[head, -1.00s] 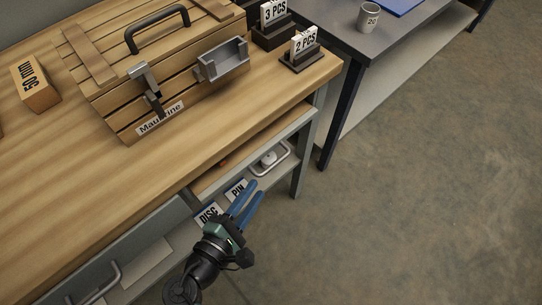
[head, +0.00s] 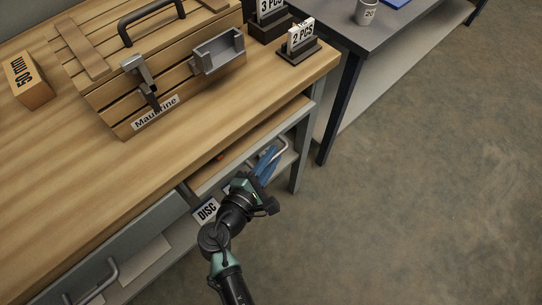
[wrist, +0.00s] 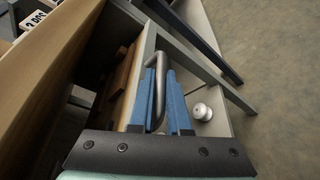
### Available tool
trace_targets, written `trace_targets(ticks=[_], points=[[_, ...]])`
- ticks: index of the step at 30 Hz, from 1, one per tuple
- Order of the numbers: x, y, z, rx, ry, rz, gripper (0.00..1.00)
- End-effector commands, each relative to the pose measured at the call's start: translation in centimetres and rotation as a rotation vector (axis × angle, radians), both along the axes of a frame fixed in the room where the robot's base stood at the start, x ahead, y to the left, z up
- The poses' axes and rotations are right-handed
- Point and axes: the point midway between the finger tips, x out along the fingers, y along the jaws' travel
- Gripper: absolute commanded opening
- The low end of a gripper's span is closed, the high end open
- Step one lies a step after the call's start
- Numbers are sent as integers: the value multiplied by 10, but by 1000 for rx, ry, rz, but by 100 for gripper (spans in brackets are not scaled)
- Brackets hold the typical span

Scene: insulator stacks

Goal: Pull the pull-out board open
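The pull-out board (head: 226,172) is a wooden panel just under the workbench top, and it shows edge-on in the wrist view. Its grey bar handle (head: 281,148) sticks out at the front; it also shows in the wrist view (wrist: 160,68). My gripper (head: 267,160) is at this handle. Its two blue fingers lie on either side of the bar in the wrist view (wrist: 160,95). Little gap shows between bar and fingers, and I cannot tell whether they grip it. My gripper hides part of the handle in the head view.
A grey shelf below holds a white knob-like part (wrist: 203,112) and a DISC label (head: 206,209). A drawer handle (head: 100,280) is at lower left. A wooden case (head: 150,65) stands on the bench (head: 60,190). The floor at right is clear.

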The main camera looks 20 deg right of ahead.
Motion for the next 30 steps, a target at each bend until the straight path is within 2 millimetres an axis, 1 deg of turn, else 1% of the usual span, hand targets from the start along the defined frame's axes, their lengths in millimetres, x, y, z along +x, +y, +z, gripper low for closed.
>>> trace_targets(ticks=[1,2,30], points=[[0,0,0,0,0,0,4],[0,0,0,0,0,0,0],[0,1,0,1,0,1,0]])
